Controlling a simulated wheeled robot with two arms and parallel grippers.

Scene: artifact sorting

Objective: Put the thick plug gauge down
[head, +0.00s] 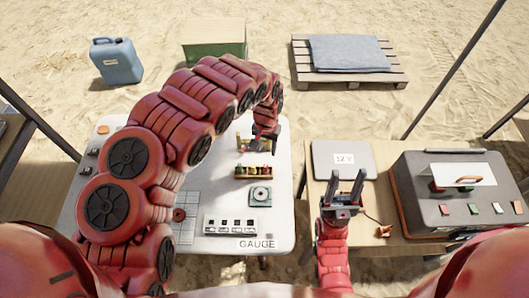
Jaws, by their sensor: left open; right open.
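A small rack (258,172) with several dark, red and yellow-green pieces stands on the white table marked GAUGE (280,215). I cannot tell which piece, if any, is the thick plug gauge. My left arm arches over the table and its gripper (262,144) points down just behind the rack, beside a small yellowish stand (241,142). Its fingers are small and partly hidden; it is open, and I see nothing clearly held in it. My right gripper (345,186) is open and empty, over the front left of the wooden table (365,220).
A square green-grey device (260,196) and a white slotted block (224,224) stand in front of the rack. My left arm hides much of the white table.

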